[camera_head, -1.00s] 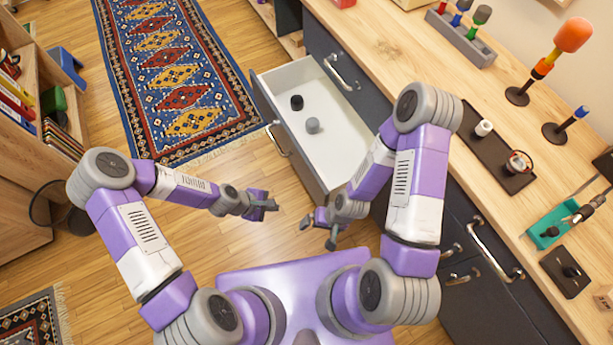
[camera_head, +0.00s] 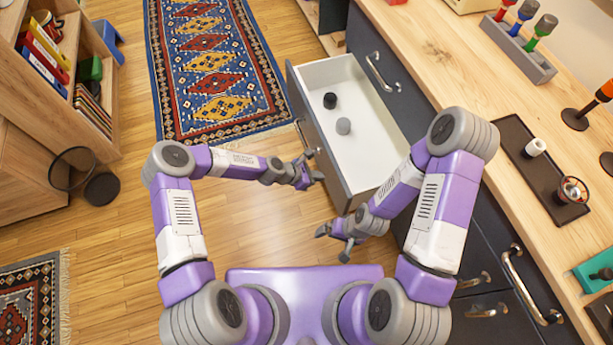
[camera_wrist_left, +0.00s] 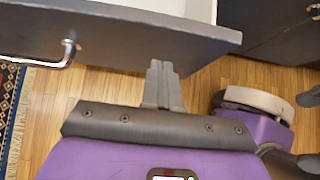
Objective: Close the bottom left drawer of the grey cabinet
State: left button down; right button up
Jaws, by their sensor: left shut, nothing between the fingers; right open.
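The open drawer (camera_head: 372,142) of the dark grey cabinet (camera_head: 399,82) sticks out over the floor in the head view. It has a white inside and a dark front with a metal handle (camera_head: 302,136). A black knob-like item and a grey one lie inside it. My left gripper (camera_head: 316,177) is shut and empty, beside the drawer front near its lower end. In the left wrist view its fingers (camera_wrist_left: 161,84) point at the lower edge of the drawer front (camera_wrist_left: 118,36); I cannot tell whether they touch. My right gripper (camera_head: 334,245) is open and empty, below the drawer's near corner.
The wooden countertop (camera_head: 462,70) runs along the right, with a tool rack (camera_head: 518,50) and a dark tray (camera_head: 542,172) on it. A bookshelf (camera_head: 35,110) stands at the left. A patterned rug (camera_head: 215,80) and open wooden floor lie left of the drawer.

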aim_at(336, 174)
pick_arm(q)
jog(key=shift+w+d+f+b, duration=0.15)
jog(key=shift+w+d, duration=0.15)
jog(key=shift+d, duration=0.7)
jog(key=shift+w+d+r+b, duration=0.15)
jog(key=shift+w+d, duration=0.15)
jog(key=shift+d, duration=0.7)
pick_arm(e)
jog(key=shift+f, duration=0.5)
pick_arm(q)
jog(key=shift+d, duration=0.1)
